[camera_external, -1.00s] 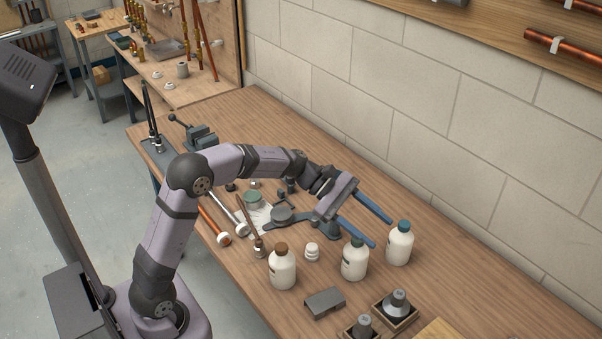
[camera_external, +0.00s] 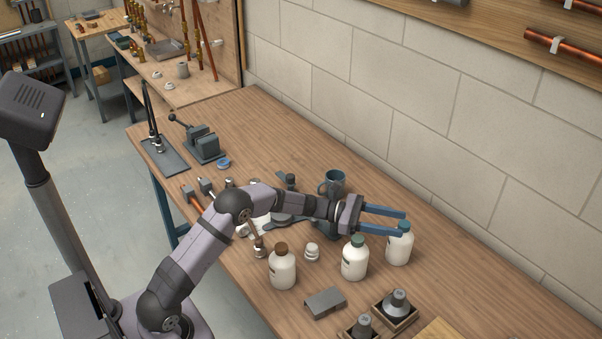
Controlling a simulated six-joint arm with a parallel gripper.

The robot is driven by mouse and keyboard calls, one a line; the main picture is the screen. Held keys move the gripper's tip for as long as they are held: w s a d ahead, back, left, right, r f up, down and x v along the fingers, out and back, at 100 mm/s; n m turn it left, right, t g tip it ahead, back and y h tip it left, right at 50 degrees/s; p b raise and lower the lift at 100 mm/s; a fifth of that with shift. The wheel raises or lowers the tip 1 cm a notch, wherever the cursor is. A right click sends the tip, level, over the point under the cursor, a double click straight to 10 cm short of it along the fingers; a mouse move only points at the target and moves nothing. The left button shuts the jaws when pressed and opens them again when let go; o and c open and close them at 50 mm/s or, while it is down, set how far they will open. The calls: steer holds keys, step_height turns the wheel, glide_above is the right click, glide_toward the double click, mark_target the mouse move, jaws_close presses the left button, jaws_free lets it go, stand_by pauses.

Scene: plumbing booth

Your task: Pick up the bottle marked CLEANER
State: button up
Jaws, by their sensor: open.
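Three white bottles stand upright on the wooden bench: one with a brown cap (camera_external: 282,268), one with a dark green cap (camera_external: 355,260), and one with a blue cap (camera_external: 399,251) at the right. Their labels face away or are too small to read, so I cannot tell which is marked CLEANER. My gripper (camera_external: 404,223) is open and empty, its two blue fingers pointing right. In the picture the fingers overlap the top of the blue-capped bottle and hide most of its cap. I cannot tell whether they touch it.
A small white stacked fitting (camera_external: 312,252) stands between the bottles. A grey block (camera_external: 325,302) and dark weights in wooden trays (camera_external: 397,304) lie in front. A vise (camera_external: 203,145) is at the far left. The bench right of the bottles is clear.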

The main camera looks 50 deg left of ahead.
mark_target(404, 224)
steer(key=shift+p+x, duration=0.4)
steer(key=shift+x, duration=0.7)
steer(key=shift+w+d+p, duration=0.3)
steer(key=shift+w+d, duration=0.05)
steer(key=shift+d, duration=0.05)
steer(key=shift+p+x, duration=0.75)
steer(key=shift+x, duration=1.35)
steer(key=shift+w+a, duration=0.1)
steer(key=shift+a, duration=0.05)
jaws_close()
steer(key=shift+r, duration=0.1)
